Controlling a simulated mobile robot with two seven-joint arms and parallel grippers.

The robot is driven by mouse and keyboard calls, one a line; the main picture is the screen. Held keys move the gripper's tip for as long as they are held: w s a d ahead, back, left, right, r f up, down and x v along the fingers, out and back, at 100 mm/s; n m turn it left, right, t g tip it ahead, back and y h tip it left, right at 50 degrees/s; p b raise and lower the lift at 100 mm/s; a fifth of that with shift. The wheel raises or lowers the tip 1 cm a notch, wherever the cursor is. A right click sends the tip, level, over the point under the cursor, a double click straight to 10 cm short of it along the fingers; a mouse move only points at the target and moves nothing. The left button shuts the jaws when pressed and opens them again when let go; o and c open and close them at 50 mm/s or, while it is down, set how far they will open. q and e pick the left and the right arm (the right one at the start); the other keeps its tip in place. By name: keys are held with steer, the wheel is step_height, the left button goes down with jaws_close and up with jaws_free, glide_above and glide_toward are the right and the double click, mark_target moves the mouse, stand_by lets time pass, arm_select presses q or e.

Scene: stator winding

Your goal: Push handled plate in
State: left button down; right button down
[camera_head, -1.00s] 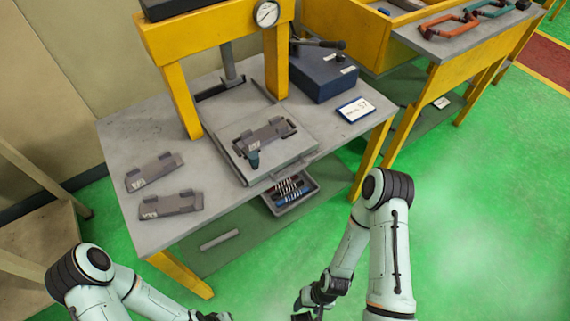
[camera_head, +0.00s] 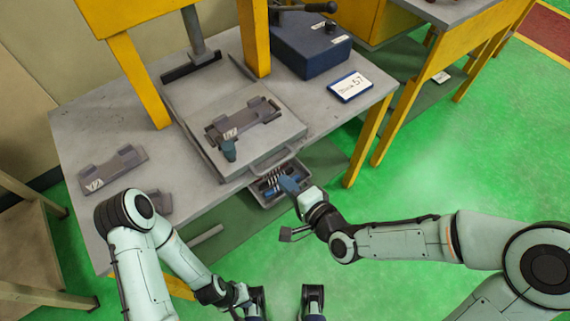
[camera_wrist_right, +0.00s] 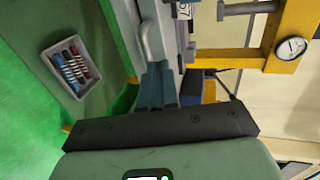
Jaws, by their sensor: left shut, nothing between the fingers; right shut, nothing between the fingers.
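The handled plate (camera_head: 285,132) is a grey slab on the workbench under the yellow press, with its handle (camera_head: 275,160) at the bench's front edge. A dark grey fixture (camera_head: 243,117) with a blue-grey piece (camera_head: 229,150) at its front lies on the plate. My right gripper (camera_head: 290,184) is shut and empty, just in front of and below the handle. In the right wrist view, its blue fingertips (camera_wrist_right: 160,70) point at the handle (camera_wrist_right: 149,42); whether they touch it I cannot tell. My left gripper (camera_head: 285,304) is low at the bottom edge, shut, empty and partly cut off.
The yellow press frame (camera_head: 139,80) stands over the plate's back. A blue box (camera_head: 310,45) and a label card (camera_head: 350,86) lie to the right. Another dark fixture (camera_head: 113,170) lies left. A grey bin (camera_head: 268,195) of tools sits on the lower green shelf.

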mark_target(220, 110)
steer(key=x, duration=0.9)
steer(key=shift+w+a+f, duration=0.15)
steer(key=shift+w+a, duration=0.05)
steer(key=shift+a, duration=0.1)
arm_select(q)
steer(key=shift+f, duration=0.15)
